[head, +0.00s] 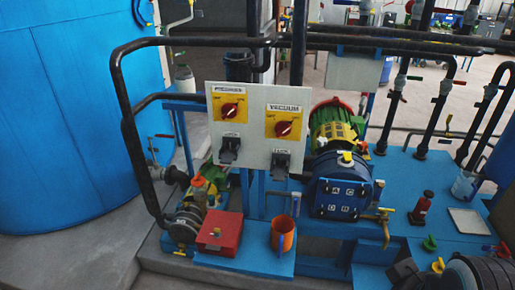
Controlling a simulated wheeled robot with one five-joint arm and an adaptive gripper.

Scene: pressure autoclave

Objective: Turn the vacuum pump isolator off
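A pale control panel (255,150) stands in the middle of the head view. On its right half is the vacuum pump isolator (284,127), a red rotary knob on a yellow plate under the label "VACUUM". The knob appears turned at a slant; its small position markings are too small to read. A similar red knob (229,110) on a yellow plate sits higher on the left half, under another label that I cannot read clearly. My gripper is not in view.
Black sockets (281,163) hang below the knobs. A blue pump (340,185) and a green motor stand behind and right of the panel. An orange cup (284,236) and a red box (219,233) stand below it. Black pipes pass above and left. A large blue tank (65,110) fills the left.

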